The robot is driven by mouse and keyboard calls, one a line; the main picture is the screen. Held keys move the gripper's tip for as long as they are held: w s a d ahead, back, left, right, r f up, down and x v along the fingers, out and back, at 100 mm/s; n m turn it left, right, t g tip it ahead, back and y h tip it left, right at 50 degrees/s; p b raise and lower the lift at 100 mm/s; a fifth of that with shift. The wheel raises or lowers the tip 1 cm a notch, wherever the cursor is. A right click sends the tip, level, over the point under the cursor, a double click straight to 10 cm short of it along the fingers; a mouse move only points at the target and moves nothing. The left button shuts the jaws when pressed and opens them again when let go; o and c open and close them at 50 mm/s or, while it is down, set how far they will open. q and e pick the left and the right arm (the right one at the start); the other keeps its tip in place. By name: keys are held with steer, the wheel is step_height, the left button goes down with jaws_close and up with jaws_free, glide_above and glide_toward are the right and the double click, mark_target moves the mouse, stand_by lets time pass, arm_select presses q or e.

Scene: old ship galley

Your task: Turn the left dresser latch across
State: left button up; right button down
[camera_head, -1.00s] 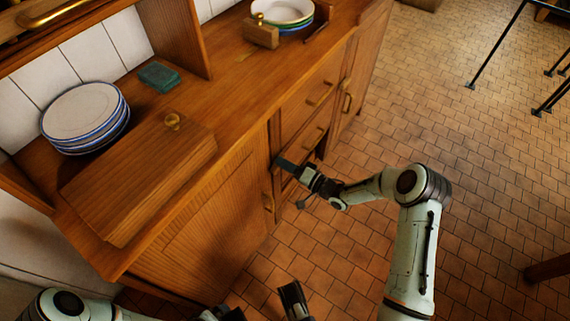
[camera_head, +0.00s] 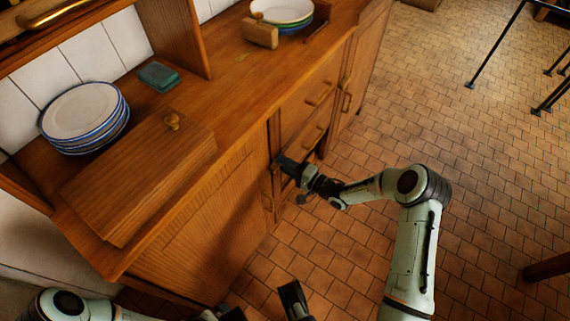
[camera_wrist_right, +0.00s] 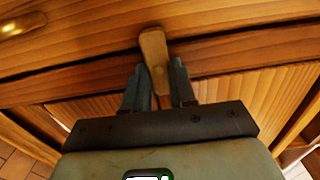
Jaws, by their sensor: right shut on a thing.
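The left dresser latch (camera_wrist_right: 154,58) is a small wooden turn-piece, seen in the right wrist view. It stands nearly upright in that picture, slightly tilted, over the gap between two wooden parts of the dresser front. My right gripper (camera_wrist_right: 159,85) is shut on its lower end, one dark finger on each side. In the head view my right gripper (camera_head: 284,165) is at the dresser front, by the right edge of the left door (camera_head: 195,240), and hides the latch.
The dresser top (camera_head: 250,85) holds a stack of plates (camera_head: 82,112), a wooden box (camera_head: 140,175), a green block (camera_head: 159,75) and more plates (camera_head: 283,12). Drawers with handles (camera_head: 318,96) are right of my gripper.

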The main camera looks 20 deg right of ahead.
steer(key=shift+f, duration=0.1)
steer(key=c, duration=0.9)
jaws_free()
arm_select(q)
steer(key=shift+g, duration=0.5)
steer(key=s, duration=0.1)
steer(key=s+d+r+p, duration=0.1)
steer(key=s+r+p, duration=0.1)
steer(key=shift+d+r, duration=0.2)
steer(key=shift+d, duration=0.05)
arm_select(e)
steer(key=v, duration=1.3)
steer(key=shift+s+d, duration=0.15)
steer(key=shift+s, duration=0.05)
arm_select(q)
steer(key=shift+r, duration=0.1)
